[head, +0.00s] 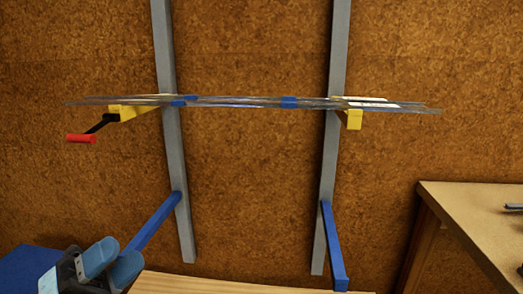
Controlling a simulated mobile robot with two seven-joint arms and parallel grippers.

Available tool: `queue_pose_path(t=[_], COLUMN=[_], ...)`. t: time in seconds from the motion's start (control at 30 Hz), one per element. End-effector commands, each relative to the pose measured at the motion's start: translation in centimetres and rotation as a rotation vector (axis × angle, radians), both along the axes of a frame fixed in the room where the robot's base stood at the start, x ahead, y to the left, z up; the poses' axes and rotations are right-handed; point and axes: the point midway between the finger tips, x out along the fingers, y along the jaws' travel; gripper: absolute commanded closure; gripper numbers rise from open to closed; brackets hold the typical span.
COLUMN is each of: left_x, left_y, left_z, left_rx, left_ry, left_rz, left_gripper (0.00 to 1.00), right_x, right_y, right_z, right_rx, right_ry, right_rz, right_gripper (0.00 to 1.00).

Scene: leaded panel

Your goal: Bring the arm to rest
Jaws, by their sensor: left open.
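My left gripper (112,263) is at the bottom left, with its two blue-grey fingers apart and nothing seen between them. It is well below and left of the long, thin, clear panel (240,102), which is seen nearly edge-on. The panel lies level across two yellow brackets, the left one (127,112) and the right one (354,119), with blue pieces (289,102) along it. My right gripper is not in view.
Two grey uprights (171,150) (329,190) stand against a brown wall. Blue arms (152,223) (334,250) reach out low from them. A red-handled crank (81,139) sticks out at left. A wooden board edge (230,284) is at the bottom, a wooden table (480,215) at right.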

Motion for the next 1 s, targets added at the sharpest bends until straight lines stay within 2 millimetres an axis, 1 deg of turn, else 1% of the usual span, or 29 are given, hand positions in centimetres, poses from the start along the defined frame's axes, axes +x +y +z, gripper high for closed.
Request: queue_pose_path(t=[0.03, 0.1, 0.2, 0.3, 0.4, 0.5, 0.53, 0.6, 0.8, 1.0], left_x=[-0.3, -0.6, -1.4, -2.5, -3.8, -5.4, -5.6, -5.1, -4.5, -4.2], left_y=[-0.9, -2.1, -3.9, -5.8, -7.9, -10.2, -10.5, -10.1, -9.5, -8.6], left_z=[-1.0, -3.1, -5.8, -7.9, -9.6, -10.8, -10.6, -9.7, -8.8, -7.3], left_rx=[-0.174, -0.385, -0.635, -0.844, -1.030, -1.206, -1.234, -1.210, -1.197, -1.182], left_ry=[0.197, 0.442, 0.734, 0.980, 1.195, 1.395, 1.431, 1.426, 1.463, 1.520], left_rz=[-0.042, -0.094, -0.163, -0.224, -0.285, -0.347, -0.355, -0.314, -0.216, -0.085], left_gripper=[0.57, 0.57, 0.57, 0.57, 0.57, 0.57, 0.57, 0.57, 0.57, 0.57], right_x=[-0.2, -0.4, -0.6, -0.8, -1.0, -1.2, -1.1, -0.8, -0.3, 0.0], right_y=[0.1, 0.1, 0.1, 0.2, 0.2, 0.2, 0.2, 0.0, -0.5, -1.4], right_z=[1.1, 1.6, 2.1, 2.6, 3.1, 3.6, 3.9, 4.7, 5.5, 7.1], right_rx=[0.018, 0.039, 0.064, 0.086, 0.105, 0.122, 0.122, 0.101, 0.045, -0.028], right_ry=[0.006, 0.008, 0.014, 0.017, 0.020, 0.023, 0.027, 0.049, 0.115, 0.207], right_rz=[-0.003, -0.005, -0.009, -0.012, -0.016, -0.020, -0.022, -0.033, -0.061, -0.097], right_gripper=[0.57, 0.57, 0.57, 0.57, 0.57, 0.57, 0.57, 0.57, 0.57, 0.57])
